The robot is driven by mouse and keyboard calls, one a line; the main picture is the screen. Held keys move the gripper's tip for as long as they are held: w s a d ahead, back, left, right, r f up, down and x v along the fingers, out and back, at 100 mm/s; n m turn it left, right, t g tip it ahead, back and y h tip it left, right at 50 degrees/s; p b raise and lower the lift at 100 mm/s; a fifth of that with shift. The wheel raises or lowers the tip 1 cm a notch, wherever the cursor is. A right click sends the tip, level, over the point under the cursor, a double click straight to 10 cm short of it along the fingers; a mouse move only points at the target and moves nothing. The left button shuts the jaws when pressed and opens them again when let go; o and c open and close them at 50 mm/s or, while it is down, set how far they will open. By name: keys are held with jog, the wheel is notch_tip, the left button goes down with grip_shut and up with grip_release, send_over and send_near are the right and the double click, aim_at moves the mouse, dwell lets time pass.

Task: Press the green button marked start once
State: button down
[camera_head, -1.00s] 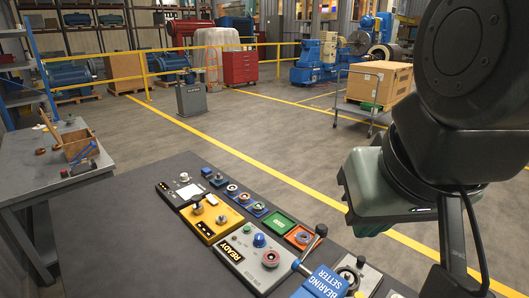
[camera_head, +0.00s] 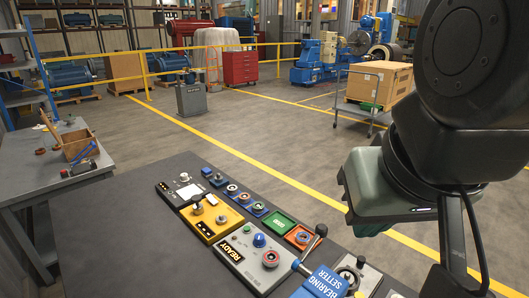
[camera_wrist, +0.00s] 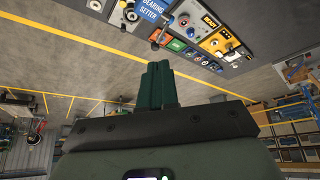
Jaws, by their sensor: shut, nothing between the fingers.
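A green rectangular piece (camera_head: 280,223) with a small pale mark lies among the blue and orange units on the dark table. It also shows in the wrist view (camera_wrist: 177,45). I cannot read the word start on it or on any other control. A grey unit labelled READY (camera_head: 248,257) stands nearer, with a blue knob (camera_head: 259,240) and a red-ringed dial (camera_head: 271,258). My gripper (camera_wrist: 156,68) is shut and empty, its green fingers together.
A yellow unit (camera_head: 211,217) with knobs is behind the READY unit. The dark table top (camera_head: 130,240) is bare at left.

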jog(key=w+n+g+h, duration=0.1)
jog(key=w+n+h, duration=0.3)
jog(key=w, duration=1)
jog(key=n+t+h, duration=0.2)
jog(key=n+t, duration=0.1)
jog(key=n, duration=1.2)
send_over(245, 229)
notch_tip(245, 229, down, 30)
jog(key=shift+r, duration=0.15)
jog(key=shift+s, duration=0.1)
jog(key=shift+f, duration=4.4)
jog(key=shift+f, duration=0.1)
jog(key=shift+f, duration=0.35)
